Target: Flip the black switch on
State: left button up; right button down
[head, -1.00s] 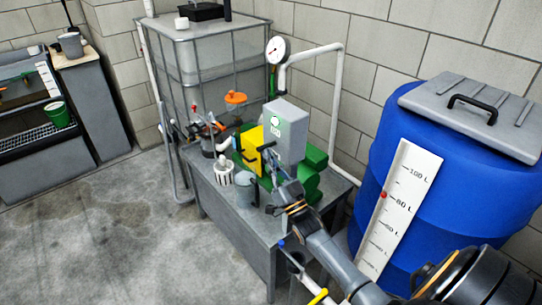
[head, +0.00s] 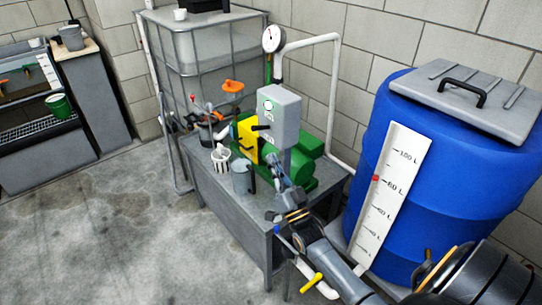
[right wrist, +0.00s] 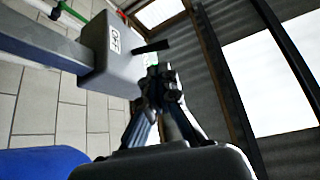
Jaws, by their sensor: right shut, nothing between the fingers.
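The black switch (head: 262,127) is a short dark lever sticking out from the front of a grey box (head: 285,118). The box stands on a post above a green pump (head: 300,168) on the grey table. In the right wrist view, the lever (right wrist: 150,47) juts out from the side of the grey box (right wrist: 108,55). My right gripper (head: 273,160) is below the box front in the head view. In the right wrist view its closed fingertips (right wrist: 156,73) are near the lever, with a small visible gap, and hold nothing. My left gripper is not in view.
A yellow part (head: 246,138), a white cup (head: 220,158) and a grey container (head: 241,178) crowd the table (head: 225,205). A blue barrel (head: 450,150) stands right of my arm. White pipe (head: 333,100) rises behind the pump. Open floor lies left.

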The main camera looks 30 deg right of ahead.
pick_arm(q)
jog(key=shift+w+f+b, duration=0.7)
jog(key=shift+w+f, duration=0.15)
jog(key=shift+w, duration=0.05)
pick_arm(e)
jog(key=v, duration=0.6)
jog(key=shift+s+a+f, duration=0.15)
jog(key=shift+a+f, duration=0.1)
jog(key=shift+f, duration=0.05)
jog(key=shift+f, duration=0.1)
